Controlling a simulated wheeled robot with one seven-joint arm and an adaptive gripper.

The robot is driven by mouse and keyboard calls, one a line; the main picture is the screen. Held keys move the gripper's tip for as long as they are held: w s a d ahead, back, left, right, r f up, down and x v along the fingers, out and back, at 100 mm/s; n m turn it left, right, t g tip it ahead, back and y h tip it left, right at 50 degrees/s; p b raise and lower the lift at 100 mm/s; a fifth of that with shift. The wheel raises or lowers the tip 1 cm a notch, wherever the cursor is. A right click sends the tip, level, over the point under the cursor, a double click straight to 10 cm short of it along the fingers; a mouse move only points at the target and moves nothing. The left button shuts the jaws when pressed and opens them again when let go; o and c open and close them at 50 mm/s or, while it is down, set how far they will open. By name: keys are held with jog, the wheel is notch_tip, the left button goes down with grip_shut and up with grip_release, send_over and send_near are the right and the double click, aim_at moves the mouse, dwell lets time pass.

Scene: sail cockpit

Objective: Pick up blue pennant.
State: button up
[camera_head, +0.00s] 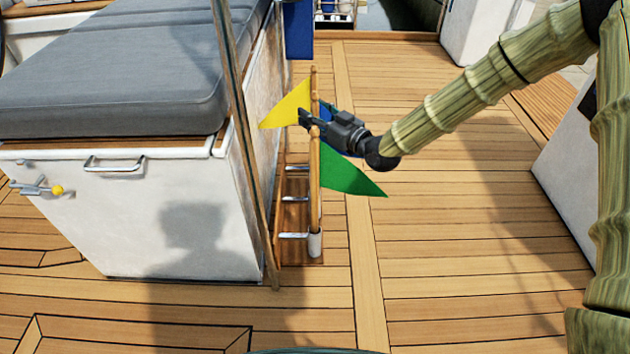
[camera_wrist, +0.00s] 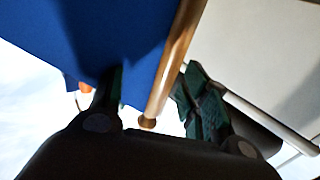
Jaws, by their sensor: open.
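The blue pennant (camera_wrist: 95,40) fills the upper left of the wrist view. Its wooden stick (camera_wrist: 178,60) runs down between the two fingers of my gripper (camera_wrist: 152,103), which are open on either side of it. In the head view my gripper (camera_head: 307,119) is at the upper part of the pennant sticks, and only slivers of blue cloth (camera_head: 326,107) show behind it. A yellow pennant (camera_head: 289,106) is just left of my gripper, and a green pennant (camera_head: 347,178) hangs below it. Contact between fingers and stick cannot be told.
The pennants stand at a wooden rack with metal holders (camera_head: 315,244) beside a white bench (camera_head: 180,235) with a grey cushion (camera_head: 120,75). A slanting pole (camera_head: 240,120) stands in front. The plank deck (camera_head: 450,240) to the right is clear.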

grip_shut()
jog(key=shift+r, duration=0.15)
